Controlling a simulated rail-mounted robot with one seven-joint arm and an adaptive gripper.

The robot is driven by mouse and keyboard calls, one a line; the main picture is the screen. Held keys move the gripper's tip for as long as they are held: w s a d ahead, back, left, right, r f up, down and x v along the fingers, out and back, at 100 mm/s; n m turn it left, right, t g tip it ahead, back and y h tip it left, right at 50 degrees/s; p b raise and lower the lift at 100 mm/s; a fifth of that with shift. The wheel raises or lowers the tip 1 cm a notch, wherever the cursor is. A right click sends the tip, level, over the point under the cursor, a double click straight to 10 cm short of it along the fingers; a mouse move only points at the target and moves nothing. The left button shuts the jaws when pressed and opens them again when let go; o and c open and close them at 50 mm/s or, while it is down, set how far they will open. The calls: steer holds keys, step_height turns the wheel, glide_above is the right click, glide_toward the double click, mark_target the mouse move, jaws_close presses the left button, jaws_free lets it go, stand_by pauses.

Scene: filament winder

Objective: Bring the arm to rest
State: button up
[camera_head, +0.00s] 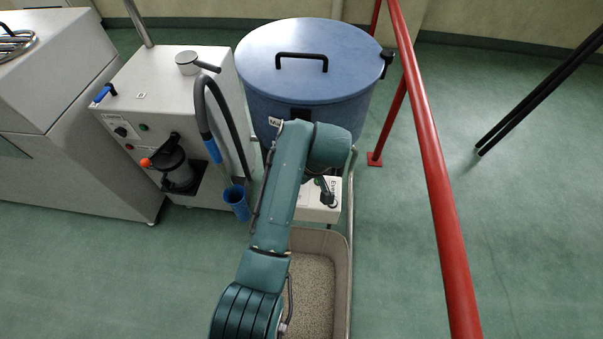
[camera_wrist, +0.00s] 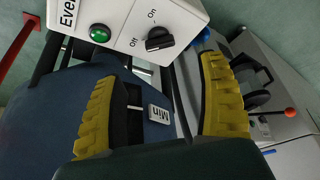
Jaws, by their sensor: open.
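My arm extends from the bottom of the head view up to the front of the blue lidded drum (camera_head: 345,60). In the wrist view my gripper (camera_wrist: 160,68) has two ribbed yellow fingers spread apart, with nothing held between them. A white control box (camera_wrist: 165,22) is just beyond the fingertips, with a green button (camera_wrist: 100,33) and a black On/Off knob (camera_wrist: 159,39). The knob's exact setting is hard to read. The box also shows below the drum in the head view (camera_head: 314,212). My arm mostly hides my gripper there.
A beige bin of granules (camera_head: 312,290) lies under my arm. A grey machine (camera_head: 160,75) with a hose and blue cup (camera_head: 237,203) stands left. A red rail (camera_head: 432,160) runs along the right. Green floor is clear at lower left.

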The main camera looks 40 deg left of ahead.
steer(key=shift+v, duration=1.3)
